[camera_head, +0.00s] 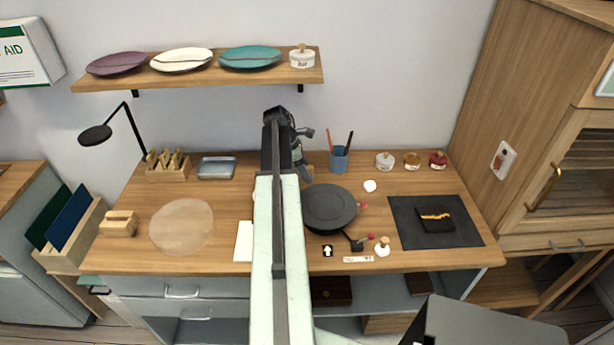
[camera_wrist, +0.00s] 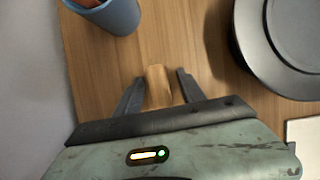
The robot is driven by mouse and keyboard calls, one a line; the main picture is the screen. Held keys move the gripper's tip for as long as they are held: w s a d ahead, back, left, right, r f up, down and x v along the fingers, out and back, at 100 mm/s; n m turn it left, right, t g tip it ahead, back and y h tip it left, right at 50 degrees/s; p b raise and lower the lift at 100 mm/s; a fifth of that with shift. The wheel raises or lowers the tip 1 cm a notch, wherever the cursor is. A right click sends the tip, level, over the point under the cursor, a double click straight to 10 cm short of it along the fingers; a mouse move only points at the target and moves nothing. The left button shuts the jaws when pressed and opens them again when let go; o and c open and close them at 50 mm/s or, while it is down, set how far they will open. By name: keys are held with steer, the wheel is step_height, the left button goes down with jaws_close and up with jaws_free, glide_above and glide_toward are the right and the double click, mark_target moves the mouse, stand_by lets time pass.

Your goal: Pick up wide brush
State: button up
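In the wrist view a short light-wood piece (camera_wrist: 158,86) lies between the two fingers of my gripper (camera_wrist: 160,88). It looks like a wooden handle, perhaps the wide brush; its lower part is hidden by the gripper body. The fingers stand apart, with a narrow gap on each side of the wood. In the head view my gripper (camera_head: 302,135) is over the back of the wooden table, left of the blue cup. A bit of wood shows just beside it, mostly hidden by my arm.
The blue cup (camera_head: 339,160) with brushes or pens stands right of my gripper, also in the wrist view (camera_wrist: 112,14). A dark round turntable (camera_head: 329,207) is in front. Small lidded jars (camera_head: 385,161) stand at the back right. A wooden shelf (camera_head: 215,75) with plates hangs above.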

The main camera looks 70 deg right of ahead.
jaws_close()
steer(key=shift+r, duration=0.15)
